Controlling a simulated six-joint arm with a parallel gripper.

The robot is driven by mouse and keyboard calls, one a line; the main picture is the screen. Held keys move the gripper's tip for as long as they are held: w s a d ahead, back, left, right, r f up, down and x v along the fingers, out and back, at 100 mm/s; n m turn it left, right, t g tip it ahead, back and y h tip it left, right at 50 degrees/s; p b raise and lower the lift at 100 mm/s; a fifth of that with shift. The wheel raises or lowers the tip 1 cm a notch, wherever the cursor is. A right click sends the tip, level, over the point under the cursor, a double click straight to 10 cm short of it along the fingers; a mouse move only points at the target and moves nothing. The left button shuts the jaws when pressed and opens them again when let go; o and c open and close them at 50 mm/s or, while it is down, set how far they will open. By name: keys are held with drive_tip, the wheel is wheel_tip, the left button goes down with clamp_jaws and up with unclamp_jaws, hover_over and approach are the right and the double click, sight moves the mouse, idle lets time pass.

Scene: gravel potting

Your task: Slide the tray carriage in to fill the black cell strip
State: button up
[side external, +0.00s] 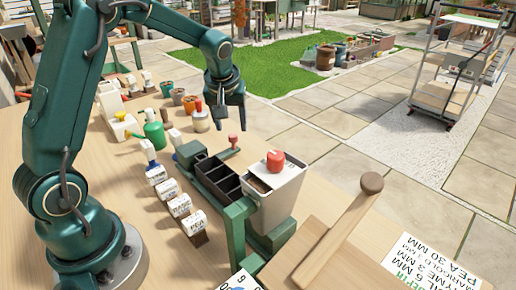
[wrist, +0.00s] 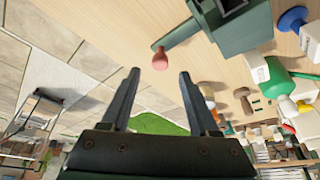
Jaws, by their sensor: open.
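The black cell strip (side external: 218,178) lies in the green tray carriage (side external: 190,150), with its near end beside the grey hopper (side external: 275,196). Its visible cells look dark; I cannot tell whether they hold gravel. A rod with a red knob (side external: 233,139) sticks out from the carriage's far end. In the wrist view the red knob (wrist: 160,60) lies just beyond and between my fingertips, and the carriage (wrist: 232,28) is at the upper right. My gripper (side external: 231,122) is open and empty, pointing down just above the knob; its two fingers also show in the wrist view (wrist: 159,73).
A red knob (side external: 275,160) sits on top of the hopper. White labelled blocks (side external: 180,206) stand left of the carriage. A green bottle (side external: 155,132) and small pots (side external: 178,96) stand further back. A wooden handle (side external: 345,225) rises at the front right.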

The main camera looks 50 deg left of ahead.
sight(233, 136)
drive_tip(key=shift+x, duration=2.15)
drive_tip(key=shift+c, duration=0.3)
drive_tip(key=shift+d, duration=0.1)
clamp_jaws()
drive_tip(key=shift+r, duration=0.1)
